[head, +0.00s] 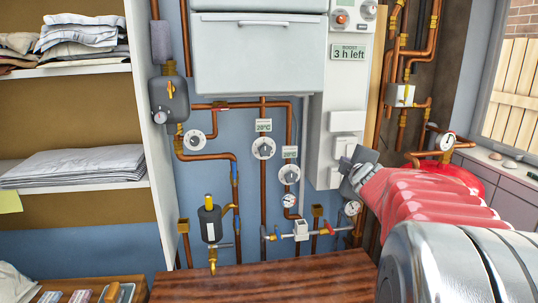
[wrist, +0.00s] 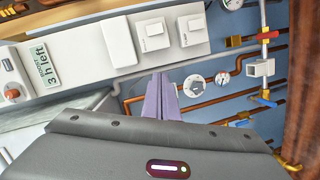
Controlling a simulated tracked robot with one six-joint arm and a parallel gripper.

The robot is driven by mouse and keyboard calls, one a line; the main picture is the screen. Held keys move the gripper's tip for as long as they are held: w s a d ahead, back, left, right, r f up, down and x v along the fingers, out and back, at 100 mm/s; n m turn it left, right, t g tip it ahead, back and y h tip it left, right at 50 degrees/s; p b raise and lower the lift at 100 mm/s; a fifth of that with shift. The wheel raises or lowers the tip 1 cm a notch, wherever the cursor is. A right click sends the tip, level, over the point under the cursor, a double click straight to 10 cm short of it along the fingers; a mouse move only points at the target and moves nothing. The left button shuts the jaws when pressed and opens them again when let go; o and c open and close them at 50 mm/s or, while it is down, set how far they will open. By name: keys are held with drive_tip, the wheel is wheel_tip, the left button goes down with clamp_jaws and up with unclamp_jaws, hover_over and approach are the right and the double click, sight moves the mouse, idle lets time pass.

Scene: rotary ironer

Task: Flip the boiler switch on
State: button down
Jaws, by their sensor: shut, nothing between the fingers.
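A tall white control panel (head: 325,110) is mounted on the wall and carries several white switch plates. One plate (head: 347,121) is upper, another (head: 343,147) is just left of my gripper (head: 351,160), and a lower one (head: 331,178) is below left of it. The wrist view shows a blank plate (wrist: 118,29) and two rocker switches, a middle one (wrist: 152,35) and an end one (wrist: 192,30). Their labels are too small to read, so I cannot tell which is the boiler switch. My gripper, also in the wrist view (wrist: 163,75), is shut and empty, its tips near the middle rocker; contact is unclear.
A display (head: 348,53) on the panel reads "3 h left". A white cabinet (head: 257,55) hangs left of the panel. Copper pipes, gauges and valves (head: 263,148) cover the blue wall. Shelves with folded linen (head: 75,163) stand left, and a wooden top (head: 265,284) lies below.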

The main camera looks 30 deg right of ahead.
sight(350, 155)
drive_tip(key=s+d+f+n+t+y, duration=0.1)
drive_tip(key=d+f+n, duration=0.1)
drive_tip(key=d, duration=0.3)
drive_tip(key=s+d+f+n+t+y, duration=0.1)
drive_tip(key=d+n, duration=0.3)
drive_tip(key=d, duration=0.2)
drive_tip(key=shift+f+y, duration=0.35)
drive_tip(key=shift+y, duration=0.05)
drive_tip(key=shift+d, duration=0.15)
drive_tip(key=x, duration=1.4)
